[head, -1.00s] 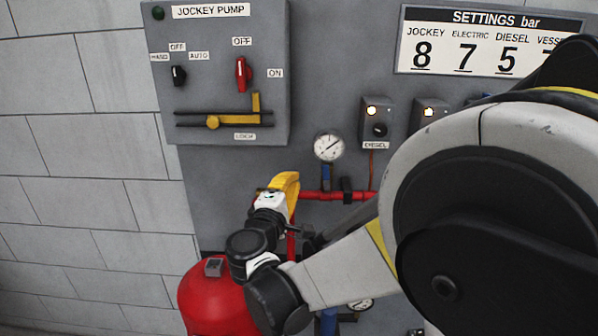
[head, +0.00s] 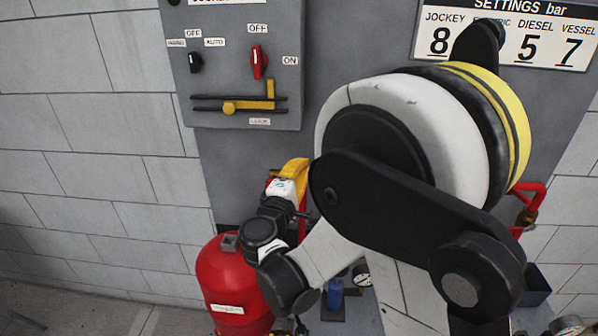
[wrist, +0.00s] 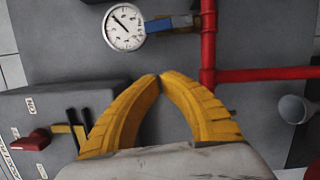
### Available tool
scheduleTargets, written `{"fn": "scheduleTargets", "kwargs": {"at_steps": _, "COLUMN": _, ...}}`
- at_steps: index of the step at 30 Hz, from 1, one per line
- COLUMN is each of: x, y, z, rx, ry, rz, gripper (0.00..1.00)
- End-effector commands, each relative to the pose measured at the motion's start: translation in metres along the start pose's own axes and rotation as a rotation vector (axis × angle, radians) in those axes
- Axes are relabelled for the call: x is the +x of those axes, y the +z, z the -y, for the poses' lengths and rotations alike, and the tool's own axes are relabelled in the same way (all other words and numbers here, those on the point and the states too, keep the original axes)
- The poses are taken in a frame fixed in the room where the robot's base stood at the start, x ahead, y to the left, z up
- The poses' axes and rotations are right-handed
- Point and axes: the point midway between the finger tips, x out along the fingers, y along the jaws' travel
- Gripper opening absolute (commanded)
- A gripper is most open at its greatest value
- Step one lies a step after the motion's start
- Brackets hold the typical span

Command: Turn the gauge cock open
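The pressure gauge (wrist: 124,27) has a round white dial and is at the top of the wrist view. The blue gauge cock handle (wrist: 168,24) lies beside it, between the dial and a red vertical pipe (wrist: 208,45). My gripper (wrist: 159,78) has yellow fingers with their tips together and nothing visible between them. The tips are apart from the cock, below it in the picture. In the head view my gripper (head: 295,168) is below the jockey pump panel, and my arm hides this gauge and cock.
The jockey pump panel (head: 245,85) has a red switch (head: 259,62) and a yellow lever (head: 245,105). It also juts out at lower left in the wrist view (wrist: 45,110). A red vessel (head: 228,280) stands below my gripper. A red horizontal pipe (wrist: 265,74) runs at right.

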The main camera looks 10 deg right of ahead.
Motion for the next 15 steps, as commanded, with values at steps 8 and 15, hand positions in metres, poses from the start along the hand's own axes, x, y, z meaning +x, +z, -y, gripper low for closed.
{"fn": "scheduleTargets", "kwargs": {"at_steps": 8, "x": 0.053, "y": 0.008, "z": 0.001, "rx": 0.000, "ry": 0.000, "rz": 0.003, "gripper": 0.00}}
{"fn": "scheduleTargets", "kwargs": {"at_steps": 15, "x": 0.058, "y": 0.035, "z": 0.000, "rx": 0.000, "ry": 0.000, "rz": 0.001, "gripper": 0.00}}
